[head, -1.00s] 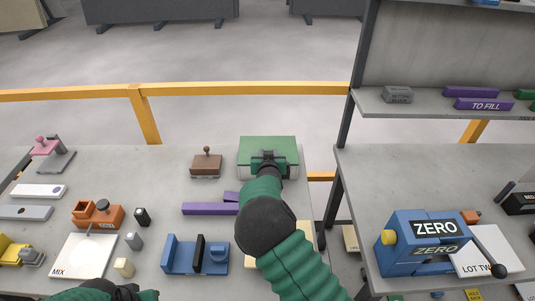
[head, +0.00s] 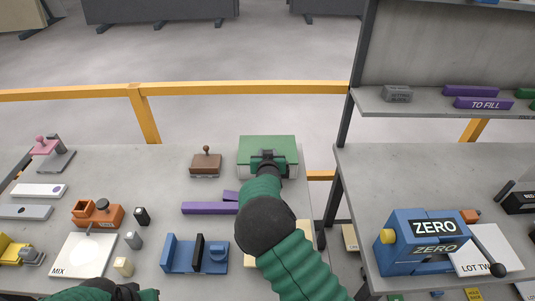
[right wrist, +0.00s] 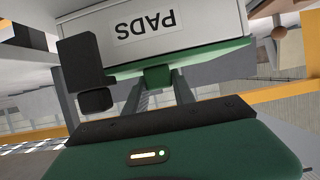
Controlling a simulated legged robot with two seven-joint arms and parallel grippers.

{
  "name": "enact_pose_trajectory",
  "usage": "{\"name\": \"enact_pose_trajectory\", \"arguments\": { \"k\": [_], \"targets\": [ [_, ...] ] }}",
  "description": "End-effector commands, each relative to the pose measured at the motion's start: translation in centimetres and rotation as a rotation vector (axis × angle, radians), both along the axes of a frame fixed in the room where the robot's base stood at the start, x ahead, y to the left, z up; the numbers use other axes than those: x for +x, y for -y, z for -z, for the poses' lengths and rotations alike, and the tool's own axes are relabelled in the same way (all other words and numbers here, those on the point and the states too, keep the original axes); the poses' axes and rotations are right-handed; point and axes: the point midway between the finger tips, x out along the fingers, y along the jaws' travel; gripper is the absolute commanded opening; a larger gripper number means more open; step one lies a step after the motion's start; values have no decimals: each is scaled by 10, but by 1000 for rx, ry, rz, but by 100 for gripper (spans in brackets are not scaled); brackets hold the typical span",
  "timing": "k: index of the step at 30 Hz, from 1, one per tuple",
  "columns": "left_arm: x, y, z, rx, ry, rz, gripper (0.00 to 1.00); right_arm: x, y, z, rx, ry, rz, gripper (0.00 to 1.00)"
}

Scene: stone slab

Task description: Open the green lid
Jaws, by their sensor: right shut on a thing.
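The green lid (head: 268,143) lies flat on top of a pale box at the back of the stone slab in the head view. In the right wrist view the box (right wrist: 205,28) shows upside down, with a "PADS" label, and the lid's green edge and front tab (right wrist: 157,77) run along it. My right gripper (head: 268,155) is at the lid's front edge, shut on the lid at its tab; the contact is partly hidden. The lid looks down on the box. My left arm (head: 120,291) shows only at the bottom left; its jaws cannot be made out.
A brown stamp-like block (head: 206,163) stands left of the box. Purple bars (head: 210,208) and a blue holder (head: 190,255) lie in front. A shelf unit with a blue "ZERO" device (head: 425,240) stands to the right. A yellow rail (head: 220,90) runs behind.

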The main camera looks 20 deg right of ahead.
Motion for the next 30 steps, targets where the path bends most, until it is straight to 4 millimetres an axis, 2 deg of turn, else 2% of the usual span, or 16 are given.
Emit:
{"name": "enact_pose_trajectory", "arguments": {
  "k": [15, 30],
  "targets": [
    [0, 0, 0, 0, 0, 0, 0, 0, -1, 0, 0, 0, -2, 0],
    [0, 0, -1, 0, 0, 0, 0, 3, 0, -11, -2, 7, -3, 0]
  ]
}}
